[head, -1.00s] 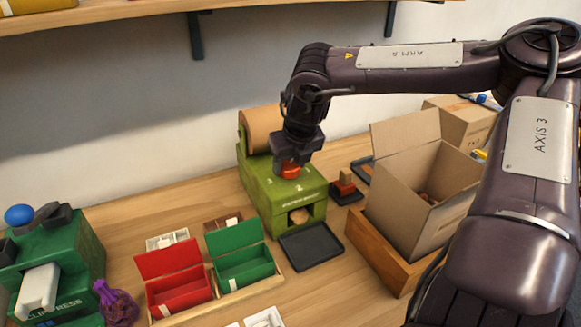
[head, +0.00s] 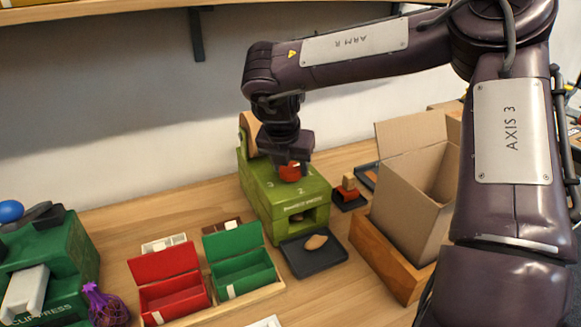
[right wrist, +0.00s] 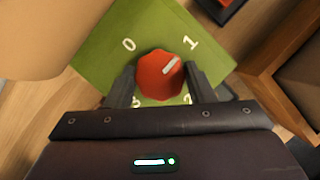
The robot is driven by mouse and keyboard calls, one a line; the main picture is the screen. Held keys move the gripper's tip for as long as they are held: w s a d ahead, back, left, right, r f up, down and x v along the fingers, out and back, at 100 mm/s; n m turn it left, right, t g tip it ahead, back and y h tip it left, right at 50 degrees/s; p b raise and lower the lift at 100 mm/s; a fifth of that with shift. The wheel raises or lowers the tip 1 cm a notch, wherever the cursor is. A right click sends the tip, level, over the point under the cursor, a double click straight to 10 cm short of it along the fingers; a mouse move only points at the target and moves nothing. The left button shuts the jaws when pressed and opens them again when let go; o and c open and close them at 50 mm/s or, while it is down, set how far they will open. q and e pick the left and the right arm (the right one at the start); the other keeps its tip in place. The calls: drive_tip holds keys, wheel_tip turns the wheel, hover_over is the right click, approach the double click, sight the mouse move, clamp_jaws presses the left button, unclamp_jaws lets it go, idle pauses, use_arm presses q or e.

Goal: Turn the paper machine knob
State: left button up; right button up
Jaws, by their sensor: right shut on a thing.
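The paper machine (head: 270,212) is a green box with a brown paper roll (head: 250,135) at its back. Its red knob (head: 291,173) sits on top among printed numerals. In the right wrist view the knob (right wrist: 160,77) has a white mark pointing up and right, toward the 1. My right gripper (right wrist: 161,87) comes down from above, its two dark fingers shut on opposite sides of the knob. A tan, leaf-shaped piece (head: 316,242) lies on the black tray (head: 312,260) before the machine's opening. My left gripper is not in view.
An open red box (head: 172,294) and an open green box (head: 240,272) stand left of the tray. A cardboard box (head: 405,200) in a wooden crate (head: 385,262) stands at right. A green press (head: 50,265) and purple net bag (head: 106,304) are at left.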

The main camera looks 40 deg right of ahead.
drive_tip(key=shift+m, duration=0.3)
drive_tip(key=o, duration=1)
drive_tip(key=shift+c, duration=0.2)
drive_tip(key=shift+r, duration=0.1)
drive_tip(key=v, duration=0.7)
drive_tip(key=shift+a+r, duration=0.15)
drive_tip(key=shift+r, duration=0.1)
